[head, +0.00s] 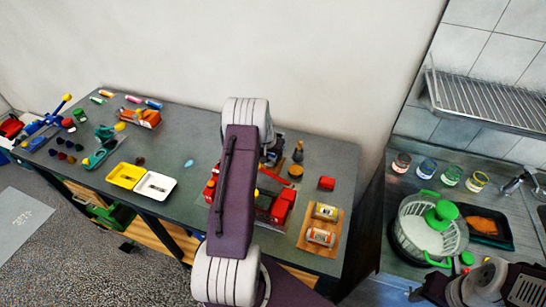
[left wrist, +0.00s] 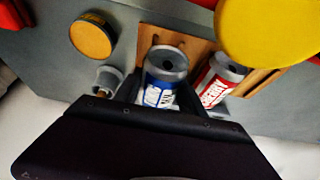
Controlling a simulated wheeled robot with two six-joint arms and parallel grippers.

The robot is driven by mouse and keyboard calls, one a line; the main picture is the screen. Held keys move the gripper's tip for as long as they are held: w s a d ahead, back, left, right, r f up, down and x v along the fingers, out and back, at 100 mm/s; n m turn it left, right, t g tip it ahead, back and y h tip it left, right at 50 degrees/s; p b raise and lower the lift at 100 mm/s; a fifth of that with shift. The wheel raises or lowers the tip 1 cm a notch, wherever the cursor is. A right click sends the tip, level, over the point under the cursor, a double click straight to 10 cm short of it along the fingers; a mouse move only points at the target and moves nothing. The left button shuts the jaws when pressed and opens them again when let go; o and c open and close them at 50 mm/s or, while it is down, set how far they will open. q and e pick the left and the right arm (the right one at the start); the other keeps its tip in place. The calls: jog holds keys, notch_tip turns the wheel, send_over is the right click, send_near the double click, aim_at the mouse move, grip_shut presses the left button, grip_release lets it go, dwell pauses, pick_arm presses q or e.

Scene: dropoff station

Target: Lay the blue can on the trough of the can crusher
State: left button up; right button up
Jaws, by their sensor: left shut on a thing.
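The blue can (left wrist: 158,92) stands between the fingers of my left gripper (left wrist: 161,90) in the left wrist view, its grey top facing the camera. The gripper is shut on it. The can is at a wooden board (left wrist: 196,46); I cannot tell whether it still touches it. A red can (left wrist: 216,82) is just to its right. In the head view my left arm hides the gripper and the blue can. A red machine (head: 282,205), probably the can crusher, shows partly behind that arm; its trough is hidden. My right arm is at the lower right, its fingertips unclear.
A wooden tray (head: 333,245) with two cans lies near the front edge. A large yellow round thing (left wrist: 265,30) is close in the left wrist view.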

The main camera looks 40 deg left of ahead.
pick_arm(q)
jog(key=shift+r+p, duration=0.6)
jog(key=shift+r, duration=0.75)
